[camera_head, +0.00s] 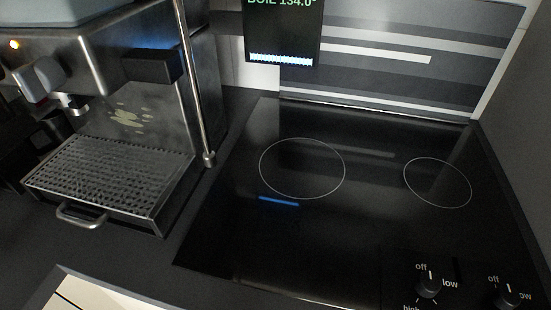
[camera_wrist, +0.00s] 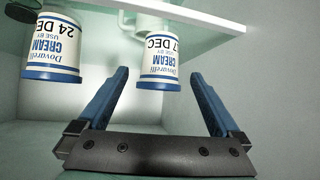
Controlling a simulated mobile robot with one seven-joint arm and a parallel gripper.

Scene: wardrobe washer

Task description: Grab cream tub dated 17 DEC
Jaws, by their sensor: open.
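The wrist view looks upside down, with the tub labels inverted. A white and blue cream tub (camera_wrist: 158,52) is near the top middle; its date reads as 17 DEC, with the first digit partly cut off at its edge. A similar cream tub (camera_wrist: 52,48) dated 24 DEC is to its left. My gripper (camera_wrist: 158,74) is open and empty, its blue fingers on either side of the 17 DEC tub in the picture. I cannot tell how far the tub is from the fingertips. The head view shows neither tub nor gripper.
Both tubs are at a pale shelf (camera_wrist: 205,17), with a pale handled object (camera_wrist: 126,20) behind the 17 DEC tub and a dark object at the upper left corner. The head view shows a coffee machine (camera_head: 110,170) and a black hob (camera_head: 370,235) with nothing on it.

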